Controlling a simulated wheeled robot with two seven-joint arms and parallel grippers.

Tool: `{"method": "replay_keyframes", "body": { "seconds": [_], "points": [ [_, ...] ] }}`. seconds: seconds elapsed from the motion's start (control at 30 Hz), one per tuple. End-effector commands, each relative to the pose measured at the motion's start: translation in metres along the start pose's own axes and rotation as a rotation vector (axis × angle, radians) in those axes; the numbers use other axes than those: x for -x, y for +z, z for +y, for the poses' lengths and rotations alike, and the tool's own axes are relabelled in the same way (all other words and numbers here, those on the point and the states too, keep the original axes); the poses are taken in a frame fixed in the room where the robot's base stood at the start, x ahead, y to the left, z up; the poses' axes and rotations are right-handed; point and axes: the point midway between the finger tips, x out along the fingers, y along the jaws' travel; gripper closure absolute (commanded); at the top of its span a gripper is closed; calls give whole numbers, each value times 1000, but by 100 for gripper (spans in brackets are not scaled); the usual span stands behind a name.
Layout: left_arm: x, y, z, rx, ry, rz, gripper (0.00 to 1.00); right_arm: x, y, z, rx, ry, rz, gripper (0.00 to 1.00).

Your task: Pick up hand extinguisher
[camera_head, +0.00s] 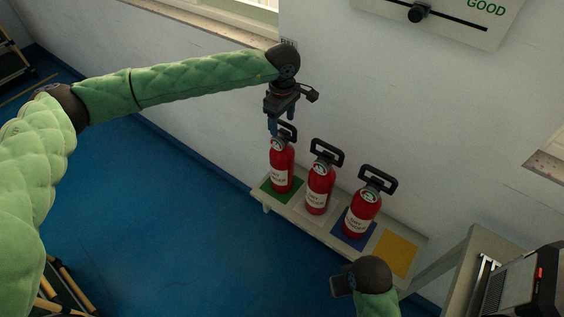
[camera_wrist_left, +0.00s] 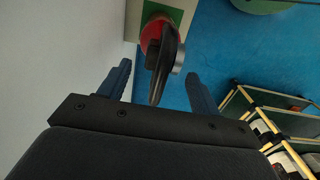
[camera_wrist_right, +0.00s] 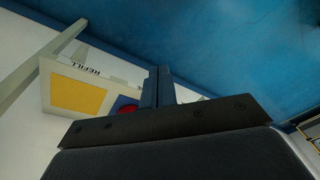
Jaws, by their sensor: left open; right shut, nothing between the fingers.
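Three red hand extinguishers with black handles stand upright in a row on a low bench (camera_head: 270,199) against the wall. The leftmost extinguisher (camera_head: 282,170) is on a green square, the middle one (camera_head: 319,190) on a pale one, the right one (camera_head: 361,214) on a blue one. My left gripper (camera_head: 282,127) is open, pointing down just above the leftmost extinguisher. In the left wrist view its black handle (camera_wrist_left: 163,75) shows between the two blue fingers, with no visible grip. My right gripper (camera_wrist_right: 158,88) is shut and empty, near the bench's right end.
A yellow square (camera_head: 397,254) at the bench's right end is bare. A grey table (camera_head: 455,262) with a dark device (camera_head: 528,285) stands at the lower right. A shelf rack (camera_wrist_left: 275,130) shows in the left wrist view. The blue floor before the bench is clear.

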Motion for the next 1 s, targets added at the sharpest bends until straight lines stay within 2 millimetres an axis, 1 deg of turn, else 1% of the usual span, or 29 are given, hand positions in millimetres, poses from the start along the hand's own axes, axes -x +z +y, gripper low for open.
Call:
{"method": "replay_keyframes", "body": {
  "seconds": [0.03,0.1,0.3,0.43,0.67,0.7,0.77,0.8,0.87,1.0],
  "points": [
    [-2,0,0,0,-1,-1,36,-14,-1,1,2,3,-9,100],
    [-7,0,0,0,-1,0,36,-26,-3,2,3,4,-9,100],
    [-25,0,0,1,-1,-1,36,-54,-5,3,4,6,-8,100],
    [-30,0,1,0,0,0,36,-63,-4,4,4,6,-8,100],
    [-31,0,1,0,1,0,36,-64,-5,4,4,6,-6,100],
    [-31,0,0,0,1,0,38,-64,-5,4,4,6,-6,100],
    [-31,0,0,0,1,0,50,-64,-5,3,4,6,-6,100],
    [-31,0,0,0,1,0,58,-64,-5,3,4,6,-6,100],
    [-31,0,0,0,1,0,70,-64,-5,3,4,6,-6,100],
    [-31,0,0,0,1,0,97,-64,-5,3,4,6,-6,100]
  ]
}}
